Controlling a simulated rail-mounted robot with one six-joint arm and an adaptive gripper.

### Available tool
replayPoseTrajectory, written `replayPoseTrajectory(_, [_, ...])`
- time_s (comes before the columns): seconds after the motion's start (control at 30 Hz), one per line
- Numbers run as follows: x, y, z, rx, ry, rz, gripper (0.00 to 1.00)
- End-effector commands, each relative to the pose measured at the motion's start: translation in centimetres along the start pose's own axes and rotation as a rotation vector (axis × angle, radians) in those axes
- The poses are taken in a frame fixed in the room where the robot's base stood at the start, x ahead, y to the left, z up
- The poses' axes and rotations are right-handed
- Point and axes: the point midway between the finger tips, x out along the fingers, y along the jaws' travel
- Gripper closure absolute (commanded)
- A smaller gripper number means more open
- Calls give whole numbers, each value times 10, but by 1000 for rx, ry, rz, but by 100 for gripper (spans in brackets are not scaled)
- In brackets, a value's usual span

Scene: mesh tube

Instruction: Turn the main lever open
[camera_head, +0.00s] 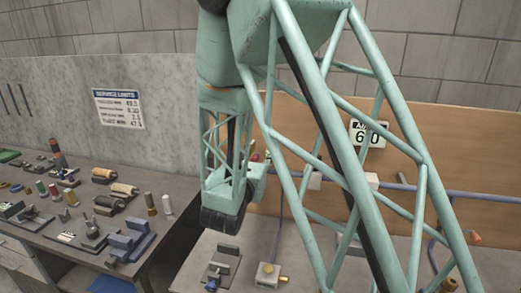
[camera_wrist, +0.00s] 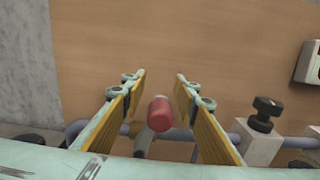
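A lever with a red grip (camera_wrist: 160,114) shows in the wrist view, its pale stem running down toward a blue-grey pipe (camera_wrist: 180,134). I cannot tell for certain that it is the main lever. My gripper (camera_wrist: 161,75) is open, with yellow-lined fingers on the left and right of the red grip. Gaps show between the grip and both fingers, and nothing is held. In the head view my arm hides most of the gripper and the lever. The pipe also shows there (camera_head: 455,193), running along the brown board.
A black knob (camera_wrist: 264,113) on a pale block stands right of the fingers, along the pipe. A brown board (camera_wrist: 215,35) is behind. A "60" sign (camera_head: 368,134) hangs on it. A bench (camera_head: 150,186) with many small parts is at left, under a limits sign (camera_head: 119,109).

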Motion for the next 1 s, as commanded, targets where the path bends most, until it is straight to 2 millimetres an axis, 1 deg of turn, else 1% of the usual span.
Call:
replayPoseTrajectory(0.07, [0,0,0,0,0,0,73])
replayPoseTrajectory(0.3, [0,0,0,0,0,0,95])
replayPoseTrajectory(0.37, [0,0,0,0,0,0,100])
replayPoseTrajectory(0.77, [0,1,0,3,0,0,100])
replayPoseTrajectory(1.0, [0,9,-2,27,1,-1,100])
